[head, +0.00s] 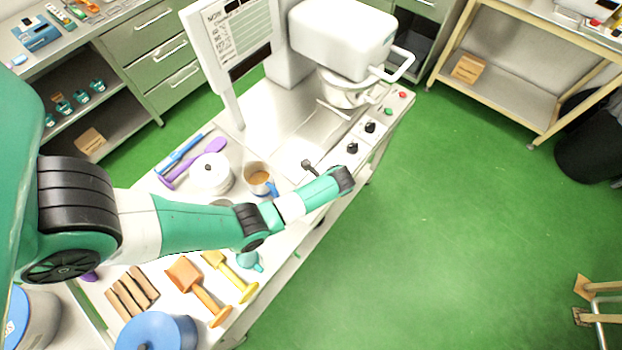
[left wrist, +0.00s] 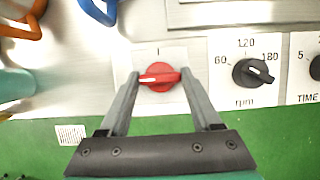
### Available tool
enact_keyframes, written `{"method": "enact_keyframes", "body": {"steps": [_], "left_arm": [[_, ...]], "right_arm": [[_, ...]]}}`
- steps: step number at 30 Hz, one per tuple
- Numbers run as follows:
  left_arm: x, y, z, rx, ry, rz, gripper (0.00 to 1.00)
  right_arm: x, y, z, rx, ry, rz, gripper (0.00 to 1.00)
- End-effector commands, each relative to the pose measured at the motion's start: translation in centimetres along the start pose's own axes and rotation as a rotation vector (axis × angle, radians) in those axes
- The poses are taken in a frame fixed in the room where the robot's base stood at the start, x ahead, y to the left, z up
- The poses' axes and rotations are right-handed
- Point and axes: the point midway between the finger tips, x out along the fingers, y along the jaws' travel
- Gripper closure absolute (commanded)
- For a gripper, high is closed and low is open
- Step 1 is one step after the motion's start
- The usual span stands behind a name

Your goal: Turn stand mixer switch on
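The stand mixer (head: 345,38), white with a steel bowl (head: 346,92), stands on the bench in the head view. Its red switch knob (left wrist: 160,76) sits on a white plate marked "I" in the left wrist view, its handle lying horizontal. My left gripper (left wrist: 160,80) has its fingers apart, one on each side of the knob near the handle's ends. I cannot tell whether they touch it. In the head view my left wrist hides the red knob, and I cannot make out the fingertips. My right gripper is in neither view.
A black rpm knob (left wrist: 254,73) is close to the right of the red knob. A mug with a blue handle (head: 257,177), a white lidded pot (head: 210,174) and a yellow tool (head: 232,277) stand or lie near my left arm. Green floor (head: 430,240) is clear at right.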

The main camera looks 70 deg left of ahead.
Motion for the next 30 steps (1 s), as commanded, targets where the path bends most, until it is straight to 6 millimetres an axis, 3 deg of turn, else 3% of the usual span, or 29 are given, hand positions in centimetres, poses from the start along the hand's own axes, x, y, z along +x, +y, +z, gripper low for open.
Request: {"method": "enact_keyframes", "body": {"steps": [1,7,20,30], "left_arm": [[0.0,0.0,0.0,0.0,0.0,0.001,0.57],[0.0,0.0,0.0,0.0,0.0,0.001,0.91],[-0.3,0.2,0.2,0.084,-0.002,-0.03,0.91],[-0.5,0.4,0.3,0.329,-0.001,-0.131,0.91]], "right_arm": [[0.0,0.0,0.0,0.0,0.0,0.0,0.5],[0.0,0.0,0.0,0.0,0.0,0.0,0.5],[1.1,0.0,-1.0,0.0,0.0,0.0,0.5],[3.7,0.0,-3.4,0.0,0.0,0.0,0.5]]}}
